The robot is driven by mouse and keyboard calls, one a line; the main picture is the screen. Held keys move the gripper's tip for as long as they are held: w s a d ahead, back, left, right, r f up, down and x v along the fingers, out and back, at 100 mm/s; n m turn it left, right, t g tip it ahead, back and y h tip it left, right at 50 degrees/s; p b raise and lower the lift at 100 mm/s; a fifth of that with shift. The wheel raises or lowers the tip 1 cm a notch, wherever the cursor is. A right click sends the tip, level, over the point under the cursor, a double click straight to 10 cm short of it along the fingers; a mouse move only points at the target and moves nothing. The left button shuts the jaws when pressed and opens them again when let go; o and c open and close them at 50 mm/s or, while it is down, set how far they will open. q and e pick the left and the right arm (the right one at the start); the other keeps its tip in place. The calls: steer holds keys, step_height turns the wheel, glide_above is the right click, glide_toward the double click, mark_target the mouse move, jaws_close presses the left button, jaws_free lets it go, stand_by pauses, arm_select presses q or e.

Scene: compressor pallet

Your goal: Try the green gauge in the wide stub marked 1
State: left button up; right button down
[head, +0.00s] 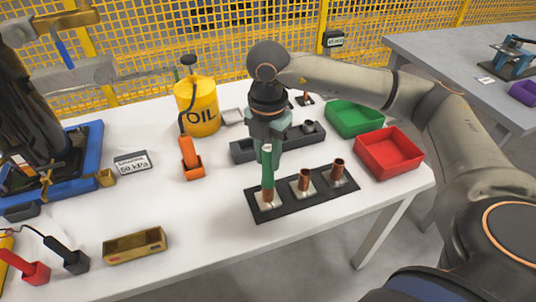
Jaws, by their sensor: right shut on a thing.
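The green gauge (267,172) is a slim upright rod in my right gripper (267,148), which is shut on its upper part. Its lower end meets the copper stub (269,196) at the left end of a black plate (293,205). I cannot tell whether it is inside the stub or just at its mouth. A middle stub (304,179) and a right stub (338,170) stand open on the same plate. The number marks on the stubs are too small to read. My left gripper is not in view.
A dark rack (242,153) stands behind the gripper. A green bin (354,118) and red bin (389,152) sit to the right. The front middle of the table is clear.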

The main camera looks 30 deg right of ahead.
steer(key=shift+s, duration=0.1)
stand_by(0.5)
steer(key=shift+r+p, duration=2.25)
steer(key=shift+r, duration=0.8)
step_height(320, 180, up, 4)
steer(key=p, duration=0.3)
